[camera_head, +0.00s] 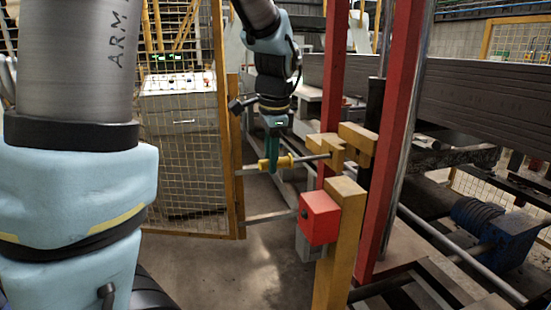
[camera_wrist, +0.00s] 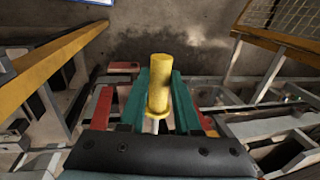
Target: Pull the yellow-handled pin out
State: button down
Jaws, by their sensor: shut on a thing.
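The pin's yellow handle (camera_head: 275,163) sits in the middle of the head view, with its metal shaft running right toward a yellow block (camera_head: 327,146). The shaft's right end meets the block; how deep it sits I cannot tell. My gripper (camera_head: 272,158) comes down from above, with its green fingers closed around the handle. In the wrist view the yellow handle (camera_wrist: 159,85) stands between the two green fingers (camera_wrist: 159,100), with a flange and a short piece of shaft below it.
A red box (camera_head: 319,218) on a yellow post (camera_head: 341,240) stands just below and right of the pin. A tall red post (camera_head: 390,130) rises behind it. A yellow-framed mesh gate (camera_head: 184,150) is at the left. Bare floor (camera_head: 230,270) lies below the pin.

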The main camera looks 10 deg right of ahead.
jog(key=shift+s+a, duration=0.15)
jog(key=shift+a, duration=1.65)
jog(key=shift+a, duration=0.15)
